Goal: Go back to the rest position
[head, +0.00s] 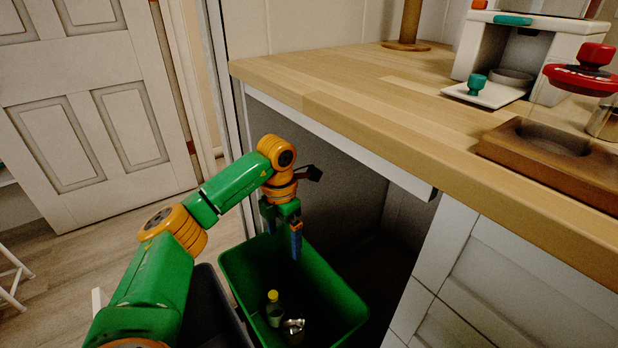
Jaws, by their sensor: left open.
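My left arm comes in from the lower left in the head view. Its left gripper (283,236) points down over the back part of a green bin (343,281), below the counter's edge. The gripper is open, and I see nothing held in it. Inside the bin are a small bottle with a yellow cap (274,309) and a crumpled silvery thing (293,328). My right gripper is not in view.
A wooden counter (340,85) overhangs the bin. On it are a white coffee machine (525,50), a wooden tray (555,150) and a red-handled item (585,72). A dark bin (212,300) stands left of the green one. A white door (75,100) and open floor (110,238) are at left.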

